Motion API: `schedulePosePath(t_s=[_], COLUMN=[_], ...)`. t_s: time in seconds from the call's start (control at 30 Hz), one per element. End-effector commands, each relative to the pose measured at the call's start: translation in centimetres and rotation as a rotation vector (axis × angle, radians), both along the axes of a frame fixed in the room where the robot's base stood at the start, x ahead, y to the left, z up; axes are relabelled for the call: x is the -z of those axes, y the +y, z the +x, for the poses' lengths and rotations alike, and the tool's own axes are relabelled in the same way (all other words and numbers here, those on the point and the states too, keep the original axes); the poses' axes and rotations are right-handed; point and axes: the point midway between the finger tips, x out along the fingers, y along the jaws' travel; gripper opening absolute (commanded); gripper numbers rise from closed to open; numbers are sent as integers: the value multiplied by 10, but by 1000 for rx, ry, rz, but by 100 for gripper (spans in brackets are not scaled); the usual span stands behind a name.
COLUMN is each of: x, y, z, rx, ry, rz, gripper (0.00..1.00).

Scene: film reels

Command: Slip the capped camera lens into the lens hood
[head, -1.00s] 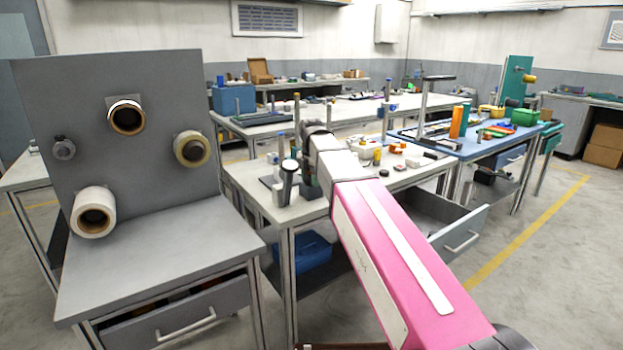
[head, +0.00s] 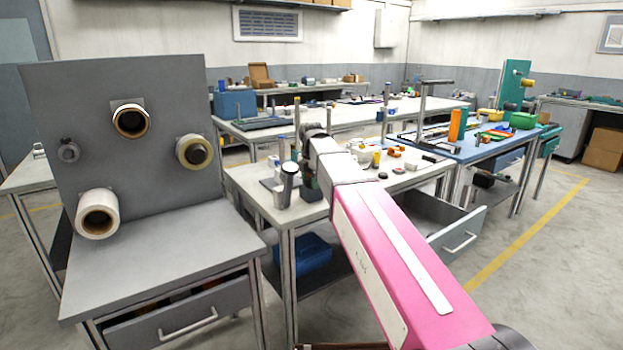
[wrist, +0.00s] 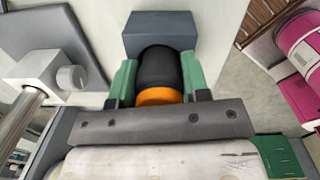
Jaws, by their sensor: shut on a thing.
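In the wrist view my gripper (wrist: 158,72) has its green fingers shut on a black cylinder with an orange band (wrist: 160,95), which looks like the capped lens. Its far end meets or overlaps a dark blue-grey block (wrist: 160,24) just beyond the fingertips. I cannot tell whether it touches the block or enters it. No lens hood is clearly recognisable; the block may hold or hide it. In the head view my gripper (head: 309,172) is small and partly hidden by my arm, low over the near end of the white workbench (head: 262,207).
A dark-topped silver cylinder (head: 287,183) stands close left of my gripper. In the wrist view a pale block with a knob and metal rod (wrist: 48,82) is at left. Small parts (head: 397,153) lie right on the bench. An open drawer (head: 458,235) juts out below.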

Motion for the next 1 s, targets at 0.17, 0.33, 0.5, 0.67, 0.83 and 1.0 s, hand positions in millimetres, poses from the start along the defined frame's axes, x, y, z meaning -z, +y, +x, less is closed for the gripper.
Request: schedulePosePath(t_s=[0.17,0.33,0.5,0.67,0.83,1.0], x=[26,20,12,6,4,4], y=[-2,-2,-2,-1,-3,-4], z=[-15,-16,-18,-21,-23,-23], rx=[-1,-1,-1,-1,0,1], ry=[43,40,33,25,23,23], rz=[-1,0,0,1,-3,-7], gripper=[18,18,18,18,18,18])
